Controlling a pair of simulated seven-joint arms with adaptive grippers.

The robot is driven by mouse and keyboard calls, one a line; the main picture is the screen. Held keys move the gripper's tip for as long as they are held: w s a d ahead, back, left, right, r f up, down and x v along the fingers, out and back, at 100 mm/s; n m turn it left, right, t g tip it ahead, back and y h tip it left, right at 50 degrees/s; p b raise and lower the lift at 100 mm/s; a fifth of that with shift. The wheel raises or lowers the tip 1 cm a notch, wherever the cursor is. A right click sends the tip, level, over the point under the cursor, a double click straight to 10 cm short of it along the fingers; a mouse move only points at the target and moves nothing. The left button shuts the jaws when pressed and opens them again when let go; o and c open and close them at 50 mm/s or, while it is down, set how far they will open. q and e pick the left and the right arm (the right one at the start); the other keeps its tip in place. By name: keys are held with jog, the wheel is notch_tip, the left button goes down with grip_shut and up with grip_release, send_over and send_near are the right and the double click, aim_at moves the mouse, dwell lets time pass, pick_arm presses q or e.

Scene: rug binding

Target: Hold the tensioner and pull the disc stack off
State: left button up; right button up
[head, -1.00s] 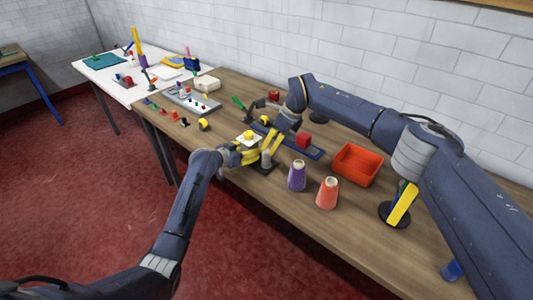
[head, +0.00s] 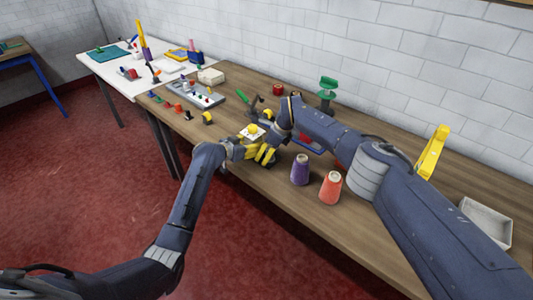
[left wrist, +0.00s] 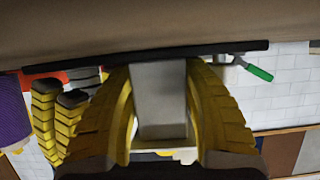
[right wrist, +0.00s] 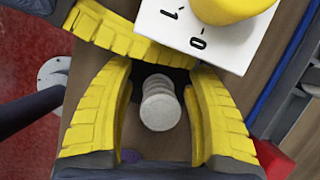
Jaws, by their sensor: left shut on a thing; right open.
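The tensioner's grey block (left wrist: 160,100) stands on a dark base plate (left wrist: 150,56) in the left wrist view, which is upside down. My left gripper (left wrist: 161,80) is shut on the block, one yellow finger on each side. The disc stack (right wrist: 160,104), pale and round, is seen end-on in the right wrist view. My right gripper (right wrist: 163,80) is open, with its fingers either side of the stack and visible gaps between. In the head view my right gripper (head: 265,153) meets the left one over the table's front edge and mostly hides the tensioner.
A white plate with a yellow knob (right wrist: 228,10) lies close to both grippers. Purple (head: 300,170) and orange (head: 330,187) thread cones stand just right of them. A green-topped stand (head: 327,90) is behind my right arm. A pale tray (head: 487,222) sits far right.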

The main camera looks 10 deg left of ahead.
dwell(0.3)
grip_shut()
dwell(0.6)
jog(key=shift+r, duration=0.1)
dwell(0.5)
pick_arm(q)
jog(key=shift+d+f, duration=0.1)
pick_arm(e)
jog(key=shift+a+r, duration=0.15)
jog(key=shift+r, duration=3.95)
